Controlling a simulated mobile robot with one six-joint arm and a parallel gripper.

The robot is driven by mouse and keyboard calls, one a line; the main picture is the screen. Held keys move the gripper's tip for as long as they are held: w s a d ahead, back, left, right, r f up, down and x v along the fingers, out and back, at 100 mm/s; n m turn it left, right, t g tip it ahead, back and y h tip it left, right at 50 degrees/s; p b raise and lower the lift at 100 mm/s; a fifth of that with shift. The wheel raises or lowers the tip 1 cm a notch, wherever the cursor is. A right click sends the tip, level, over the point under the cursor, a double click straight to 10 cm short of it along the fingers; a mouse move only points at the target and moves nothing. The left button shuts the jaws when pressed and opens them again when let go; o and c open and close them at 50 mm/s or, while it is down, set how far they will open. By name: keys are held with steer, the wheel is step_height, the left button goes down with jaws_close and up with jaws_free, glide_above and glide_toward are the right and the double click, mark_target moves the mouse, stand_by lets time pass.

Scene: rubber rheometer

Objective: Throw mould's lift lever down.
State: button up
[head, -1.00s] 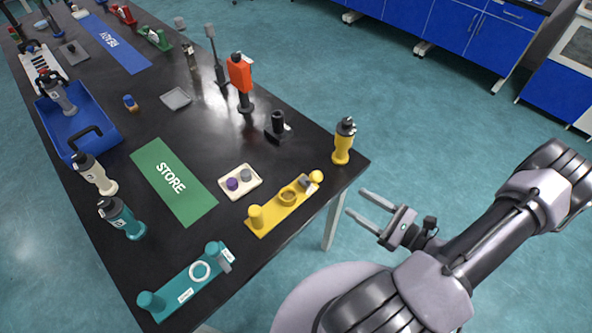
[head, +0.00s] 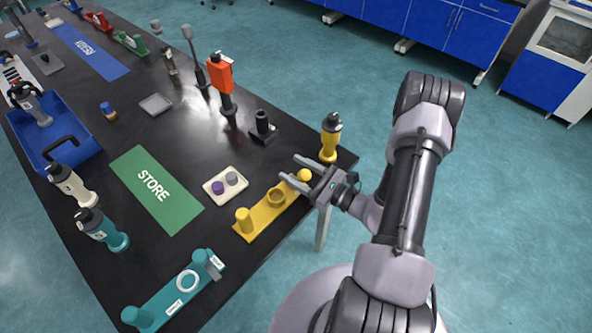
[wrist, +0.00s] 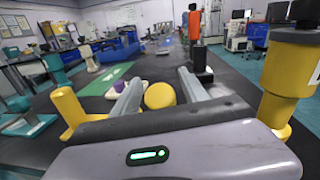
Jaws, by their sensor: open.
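A yellow fixture (head: 262,216) lies near the table's right edge, with a post (head: 243,221), a ring (head: 276,197) and a round yellow knob (head: 304,175) at its far end. The knob looks like the end of a lever; its shaft is mostly hidden by my gripper. My gripper (head: 292,170) is open, its two fingers reaching over the table edge at the knob. In the wrist view the knob (wrist: 160,95) shows between the fingers; I cannot tell whether they touch it.
A yellow bottle-shaped tool (head: 330,140) stands close beside my gripper, and also at right in the wrist view (wrist: 291,75). A teal fixture (head: 170,300), a cream tray (head: 212,196), a green STORE mat (head: 140,165) and a black stand (head: 263,128) are nearby.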

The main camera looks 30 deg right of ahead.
jaws_close()
stand_by(1.4)
